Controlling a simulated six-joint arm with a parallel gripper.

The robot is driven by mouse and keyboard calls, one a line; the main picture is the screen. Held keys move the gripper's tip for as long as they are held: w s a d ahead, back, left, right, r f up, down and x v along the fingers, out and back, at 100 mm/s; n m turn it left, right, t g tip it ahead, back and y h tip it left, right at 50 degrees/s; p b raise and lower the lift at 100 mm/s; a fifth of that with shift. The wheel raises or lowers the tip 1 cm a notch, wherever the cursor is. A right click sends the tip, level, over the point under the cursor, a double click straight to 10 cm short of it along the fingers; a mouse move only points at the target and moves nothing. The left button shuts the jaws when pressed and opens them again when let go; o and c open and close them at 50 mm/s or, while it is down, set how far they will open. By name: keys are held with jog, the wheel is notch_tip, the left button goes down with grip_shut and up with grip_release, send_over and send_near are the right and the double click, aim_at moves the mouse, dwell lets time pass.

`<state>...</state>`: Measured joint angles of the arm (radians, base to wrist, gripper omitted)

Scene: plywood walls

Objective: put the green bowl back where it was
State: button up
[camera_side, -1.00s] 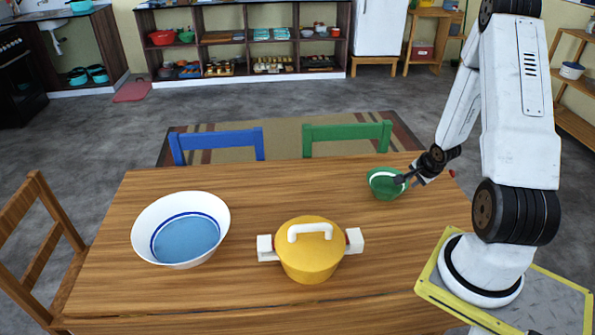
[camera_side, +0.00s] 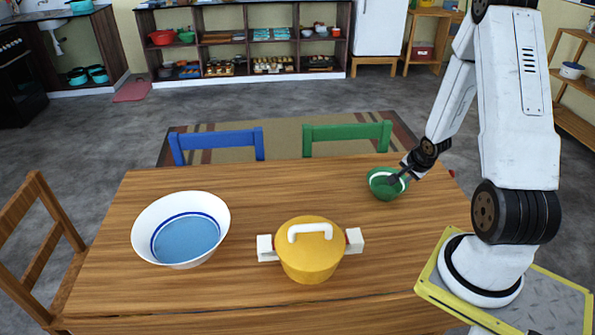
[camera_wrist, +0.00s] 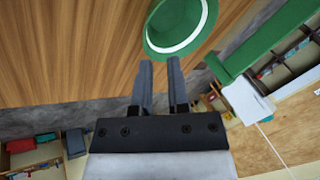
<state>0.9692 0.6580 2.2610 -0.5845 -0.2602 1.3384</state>
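The green bowl (camera_side: 383,190), with a white band, sits upright near the far right edge of the wooden table. It also shows at the top of the wrist view (camera_wrist: 180,20), cut off by the frame. My gripper (camera_side: 396,180) reaches in from the right at the bowl's right rim. In the wrist view its two fingers (camera_wrist: 160,63) stand apart with a gap between them, and their tips meet the bowl's near edge in the picture. I cannot tell whether they touch it.
A yellow lidded pot (camera_side: 310,262) stands at the front middle of the table (camera_side: 250,215). A white bowl with a blue inside (camera_side: 150,222) is on the left. A blue chair (camera_side: 216,143) and a green chair (camera_side: 346,134) stand behind. Bare wood lies between bowl and pot.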

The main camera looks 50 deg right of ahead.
jog(key=w+a+r+n+y, duration=0.1)
jog(key=w+a+r+n, duration=0.15)
jog(key=a+n, duration=0.35)
jog(key=w+a+r+n, duration=0.2)
jog(key=a+r+n, duration=0.15)
jog(key=a, duration=0.55)
jog(key=w+a+r+n+y, duration=0.1)
jog(key=w+a+r+n, duration=0.1)
jog(key=a+r+n, duration=0.4)
jog(key=s+a+n+g+y, duration=0.1)
jog(key=a+n, duration=0.3)
jog(key=a, duration=0.6)
jog(key=shift+s+r+g, duration=0.3)
jog(key=shift+s+r, duration=0.05)
jog(key=shift+s, duration=0.55)
